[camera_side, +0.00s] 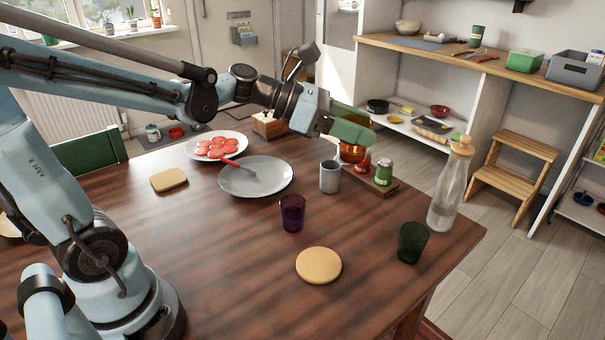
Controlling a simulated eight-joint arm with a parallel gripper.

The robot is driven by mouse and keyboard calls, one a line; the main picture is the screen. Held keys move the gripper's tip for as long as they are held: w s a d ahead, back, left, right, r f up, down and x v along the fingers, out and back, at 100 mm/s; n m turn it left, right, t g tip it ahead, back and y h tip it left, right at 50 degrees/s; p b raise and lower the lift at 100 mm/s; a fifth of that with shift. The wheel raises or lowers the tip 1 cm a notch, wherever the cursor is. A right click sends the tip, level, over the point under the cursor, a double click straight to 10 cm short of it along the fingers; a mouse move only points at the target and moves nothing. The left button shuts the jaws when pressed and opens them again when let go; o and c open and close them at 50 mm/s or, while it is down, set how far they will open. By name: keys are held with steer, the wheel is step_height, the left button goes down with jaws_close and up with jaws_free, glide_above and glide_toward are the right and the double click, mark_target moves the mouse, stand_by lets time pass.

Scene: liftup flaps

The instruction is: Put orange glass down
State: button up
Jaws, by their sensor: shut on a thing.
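The orange glass (352,154) is between the green fingers of my gripper (355,131), near the far right edge of the wooden table (220,265). My gripper is shut on the glass and covers its upper part. The glass looks upright. It appears behind the grey mug and the red can, which hide part of its lower side. I cannot tell whether its base touches anything.
Near the glass stand a grey mug (330,176), a red can (363,164) and a green can (384,172). A purple glass (292,212), a dark green glass (412,243), a bottle (447,195) and a round yellow mat (319,266) are nearer.

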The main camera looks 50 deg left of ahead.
steer(key=s+d+f+m+g+h, duration=0.3)
steer(key=d+f+m+g, duration=0.3)
steer(key=f, duration=0.3)
steer(key=shift+d+f+m+g+h, duration=0.25)
steer(key=shift+f+m+g+h, duration=0.15)
steer(key=shift+m+g+h, duration=0.4)
steer(key=shift+w, duration=0.1)
steer(key=shift+w+a+f, duration=1.1)
steer(key=shift+a+f, duration=0.5)
steer(key=shift+f, duration=0.15)
steer(key=shift+w+a+f, duration=1.05)
steer(key=shift+a+f, duration=0.55)
steer(key=shift+f, duration=0.2)
steer(key=shift+w+a+f, duration=1.1)
steer(key=shift+a+f, duration=0.5)
steer(key=shift+f, duration=0.15)
steer(key=shift+f, duration=0.1)
steer(key=o, duration=1.1)
steer(key=shift+o, duration=0.2)
